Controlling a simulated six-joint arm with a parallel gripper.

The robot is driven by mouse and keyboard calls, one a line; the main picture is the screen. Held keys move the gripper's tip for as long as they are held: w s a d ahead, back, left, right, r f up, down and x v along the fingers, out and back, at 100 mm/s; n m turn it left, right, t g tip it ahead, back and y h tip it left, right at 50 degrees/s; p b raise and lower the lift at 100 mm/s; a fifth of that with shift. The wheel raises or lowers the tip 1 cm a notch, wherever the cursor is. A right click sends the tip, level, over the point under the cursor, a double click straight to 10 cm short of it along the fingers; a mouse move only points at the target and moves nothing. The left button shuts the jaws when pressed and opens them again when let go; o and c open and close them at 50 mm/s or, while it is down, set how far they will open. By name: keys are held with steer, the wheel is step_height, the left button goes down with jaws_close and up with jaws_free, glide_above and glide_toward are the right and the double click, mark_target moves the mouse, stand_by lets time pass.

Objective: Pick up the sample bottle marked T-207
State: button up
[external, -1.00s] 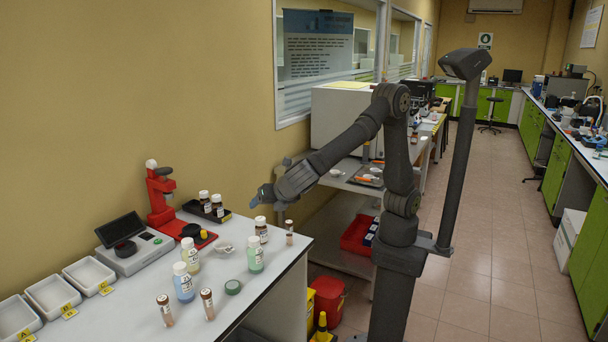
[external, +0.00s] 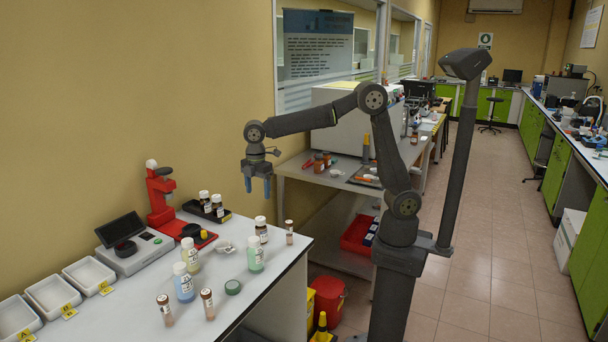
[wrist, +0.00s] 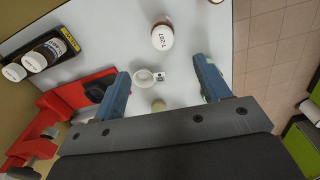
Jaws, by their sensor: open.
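A brown sample bottle with a white cap (wrist: 162,37) stands in the upper middle of the wrist view, and its white label appears to read T-207. It seems to be the brown bottle (external: 261,231) near the table's far end in the external view, where its label is too small to read. My gripper (external: 258,192) is open and empty, with its blue fingers pointing down above the far end of the table. In the wrist view, the bottle lies beyond the gap between the fingertips (wrist: 164,79), not between them.
A black tray with two brown bottles (external: 212,206) and a red device (external: 160,195) stand left of the bottle. A slim vial (external: 289,232) is close on its right. Green (external: 255,255), blue (external: 184,283) and yellow bottles (external: 190,255) stand nearer the camera.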

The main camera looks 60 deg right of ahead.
glide_toward(261, 228)
steer(key=f, duration=0.2)
steer(key=w+d+f, duration=0.1)
steer(key=f, duration=0.3)
steer(key=shift+w+d, duration=0.3)
steer(key=shift+s+f, duration=0.15)
steer(key=shift+f, duration=2.6)
steer(key=c, duration=1.1)
steer(key=shift+r, duration=0.15)
